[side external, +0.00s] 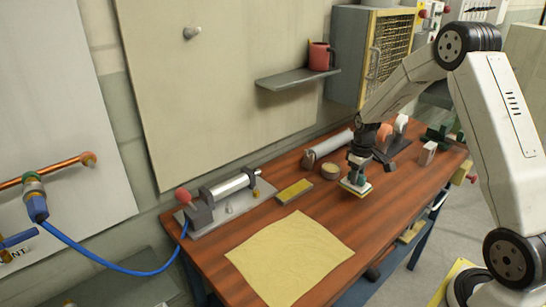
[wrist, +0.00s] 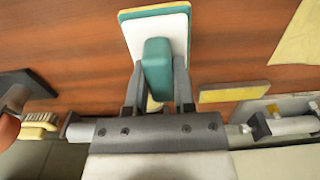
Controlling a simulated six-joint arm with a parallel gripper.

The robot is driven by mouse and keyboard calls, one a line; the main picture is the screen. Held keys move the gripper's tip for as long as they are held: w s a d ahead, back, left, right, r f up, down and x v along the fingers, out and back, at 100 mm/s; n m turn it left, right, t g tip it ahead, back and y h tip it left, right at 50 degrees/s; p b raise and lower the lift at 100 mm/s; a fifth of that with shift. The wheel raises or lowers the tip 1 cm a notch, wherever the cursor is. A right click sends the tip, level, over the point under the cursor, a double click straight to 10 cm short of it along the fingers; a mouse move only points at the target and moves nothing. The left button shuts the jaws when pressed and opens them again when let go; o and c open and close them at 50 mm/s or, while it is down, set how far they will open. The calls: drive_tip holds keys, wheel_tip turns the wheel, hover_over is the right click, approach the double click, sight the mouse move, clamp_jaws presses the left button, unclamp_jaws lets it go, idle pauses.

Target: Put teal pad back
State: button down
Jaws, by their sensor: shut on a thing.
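The teal pad (wrist: 158,30) has a teal block handle on a flat base with white, teal and yellow layers. My gripper (wrist: 158,82) is shut on the handle, one finger on each side. In the side external view my gripper (side external: 358,172) points down over the wooden bench, with the pad (side external: 356,186) below it. A flat yellow-topped piece (side external: 294,191) lies left of the pad and also shows in the wrist view (wrist: 225,95).
A yellow cloth (side external: 290,256) covers the bench's front left. A clamp device with a red knob (side external: 183,196) stands at the back left. A white block (side external: 428,153) stands at the right.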

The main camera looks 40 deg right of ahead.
drive_tip(key=shift+w+d+f, duration=0.1)
drive_tip(key=shift+w+f, duration=0.1)
drive_tip(key=shift+f, duration=1.6)
drive_tip(key=shift+f, duration=0.1)
drive_tip(key=shift+c, duration=2.2)
unclamp_jaws()
wheel_tip(320, 180, up, 12)
drive_tip(key=shift+r, duration=0.15)
